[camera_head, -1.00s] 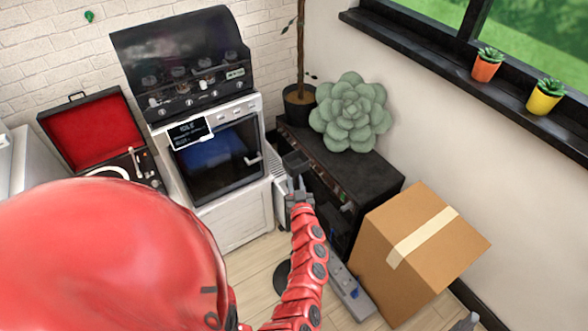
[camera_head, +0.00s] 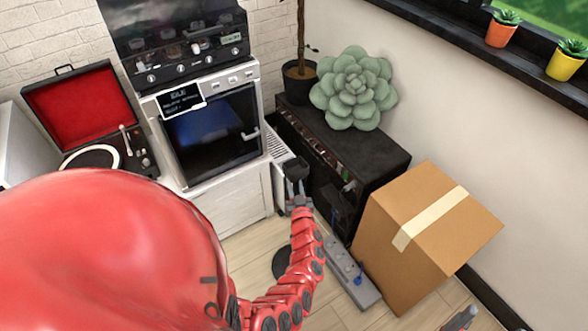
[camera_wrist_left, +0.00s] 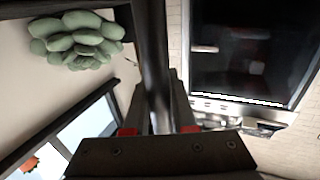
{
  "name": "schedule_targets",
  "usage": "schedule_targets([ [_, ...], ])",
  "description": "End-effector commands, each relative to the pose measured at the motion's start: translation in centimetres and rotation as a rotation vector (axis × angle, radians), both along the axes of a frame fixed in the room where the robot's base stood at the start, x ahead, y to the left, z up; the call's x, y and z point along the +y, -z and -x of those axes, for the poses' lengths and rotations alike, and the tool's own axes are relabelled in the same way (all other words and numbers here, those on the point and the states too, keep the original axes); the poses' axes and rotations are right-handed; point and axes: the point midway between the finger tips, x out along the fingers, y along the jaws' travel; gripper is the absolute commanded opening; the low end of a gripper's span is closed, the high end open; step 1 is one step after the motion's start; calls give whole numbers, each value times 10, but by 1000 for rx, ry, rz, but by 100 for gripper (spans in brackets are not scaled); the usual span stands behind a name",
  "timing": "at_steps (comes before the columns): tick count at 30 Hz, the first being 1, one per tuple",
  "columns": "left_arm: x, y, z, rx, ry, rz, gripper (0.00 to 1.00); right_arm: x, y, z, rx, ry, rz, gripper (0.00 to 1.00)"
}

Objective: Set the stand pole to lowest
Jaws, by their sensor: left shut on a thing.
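The stand has a dark round base (camera_head: 281,263) on the floor and a black top piece (camera_head: 296,168) in front of the dark cabinet. Its dark upright pole (camera_wrist_left: 153,55) runs between the fingers of my left gripper (camera_wrist_left: 160,118) in the left wrist view. In the head view my left gripper (camera_head: 297,194) sits just below the top piece, shut on the pole. The pole below it is mostly hidden by my red arm. Grey tips of my right gripper (camera_head: 462,318) show at the bottom right edge; most of it is out of frame.
A dark cabinet (camera_head: 385,160) with a succulent (camera_head: 354,88) stands behind the stand. A white oven (camera_head: 232,205) is left of it. A cardboard box (camera_head: 425,235) and a power strip (camera_head: 350,270) lie to the right. Some floor (camera_head: 325,305) is bare.

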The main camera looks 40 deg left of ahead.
Motion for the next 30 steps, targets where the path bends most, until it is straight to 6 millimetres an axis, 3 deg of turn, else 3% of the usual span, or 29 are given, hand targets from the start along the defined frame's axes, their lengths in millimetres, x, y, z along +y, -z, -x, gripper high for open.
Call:
schedule_targets([
  [4, -2, 6, 2, 10, 2, 8, 0, 0, 1, 0, 0, 0, 0, 77],
  [5, -2, 7, 2, 11, 2, 9, 26, 0, 1, 0, 0, 0, 0, 77],
  [10, -1, 5, 2, 8, 2, 6, 54, 0, 1, 0, 0, 0, 0, 77],
  [22, -6, 3, 5, 4, 1, 4, 54, 0, 1, 0, 0, 0, 0, 77],
  [30, -38, 5, 39, 6, 0, 6, 54, 0, 3, 0, 0, 0, 0, 77],
])
